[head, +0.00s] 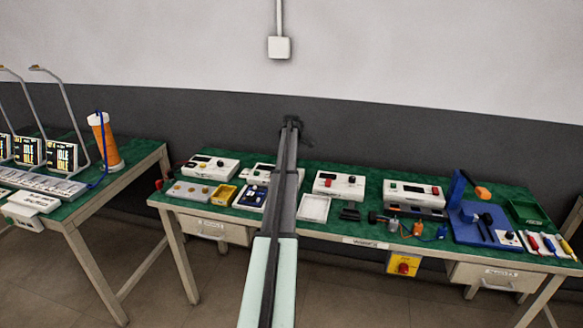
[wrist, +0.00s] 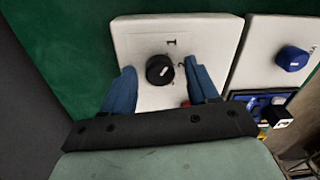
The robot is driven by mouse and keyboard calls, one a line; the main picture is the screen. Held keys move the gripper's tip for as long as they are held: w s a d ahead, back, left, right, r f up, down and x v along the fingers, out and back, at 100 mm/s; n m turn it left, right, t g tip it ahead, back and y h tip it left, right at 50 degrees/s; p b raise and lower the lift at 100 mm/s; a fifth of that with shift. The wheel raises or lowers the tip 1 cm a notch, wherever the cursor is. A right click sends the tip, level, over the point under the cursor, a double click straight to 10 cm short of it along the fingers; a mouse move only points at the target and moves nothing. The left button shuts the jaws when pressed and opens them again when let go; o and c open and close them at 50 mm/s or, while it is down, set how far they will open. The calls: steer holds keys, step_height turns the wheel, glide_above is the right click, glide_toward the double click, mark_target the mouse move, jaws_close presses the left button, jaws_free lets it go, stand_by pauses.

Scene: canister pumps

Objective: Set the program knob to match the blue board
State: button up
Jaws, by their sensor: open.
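The black program knob (wrist: 160,70) with a white pointer mark sits on a white panel (wrist: 135,40) in the wrist view. The mark slants up and to the right; the numeral 1 is above right of the knob and what looks like a 2 is to its right. I cannot tell which numeral it points at. My gripper (wrist: 160,66) is open, with one blue finger on each side of the knob; contact is not clear. In the head view my arm hides this panel. A small blue board (head: 251,196) with white markings lies left of my arm; its setting is unreadable.
A white panel with a blue knob (wrist: 292,58) is close on the right in the wrist view. White devices (head: 338,185) line the green bench (head: 345,228). A larger blue tray (head: 468,235) with tools is at the right. The wall is close behind.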

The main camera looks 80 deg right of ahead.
steer(key=c, duration=1)
steer(key=shift+c, duration=0.2)
steer(key=shift+m, duration=0.4)
steer(key=m, duration=1.7)
steer(key=shift+s+d, duration=0.1)
steer(key=m, duration=0.6)
